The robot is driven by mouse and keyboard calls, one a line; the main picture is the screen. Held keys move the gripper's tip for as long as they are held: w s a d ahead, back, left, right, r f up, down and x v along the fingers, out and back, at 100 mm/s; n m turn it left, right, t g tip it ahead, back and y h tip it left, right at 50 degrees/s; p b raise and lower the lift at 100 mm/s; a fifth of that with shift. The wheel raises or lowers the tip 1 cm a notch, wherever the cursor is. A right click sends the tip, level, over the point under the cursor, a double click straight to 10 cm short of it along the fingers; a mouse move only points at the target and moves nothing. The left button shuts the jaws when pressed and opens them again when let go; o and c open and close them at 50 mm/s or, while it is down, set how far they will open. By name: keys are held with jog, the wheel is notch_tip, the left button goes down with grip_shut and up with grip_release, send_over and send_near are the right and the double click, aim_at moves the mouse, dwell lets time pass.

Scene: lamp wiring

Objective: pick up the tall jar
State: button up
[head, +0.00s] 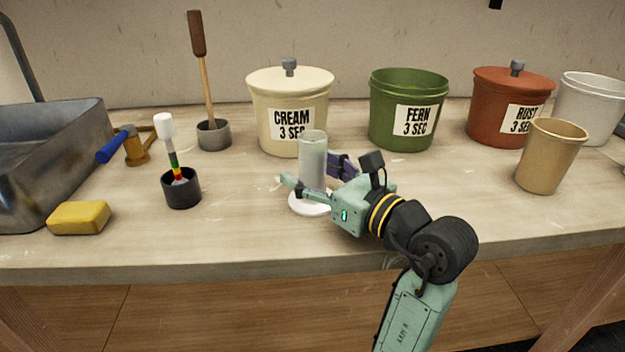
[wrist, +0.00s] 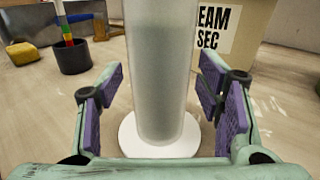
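The tall jar (head: 313,160) is a pale, frosted, slim cylinder standing upright on a round white base (head: 308,204) on the bench. In the wrist view the jar (wrist: 160,70) rises between my two fingers, with the white base (wrist: 130,141) around its foot. My gripper (head: 315,178) is open, one finger on each side of the jar. In the wrist view my gripper (wrist: 160,100) shows gaps between its purple pads and the jar on both sides. The jar's top is cut off in the wrist view.
A cream bucket (head: 268,95) stands close behind the jar, with a green bucket (head: 408,85) and a rust bucket (head: 495,105) to its right. A black cup (head: 182,194) holding a white-tipped tool is at left, near a yellow sponge (head: 79,218). A tan cup (head: 548,160) stands right.

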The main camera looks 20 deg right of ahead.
grip_shut()
dwell(0.6)
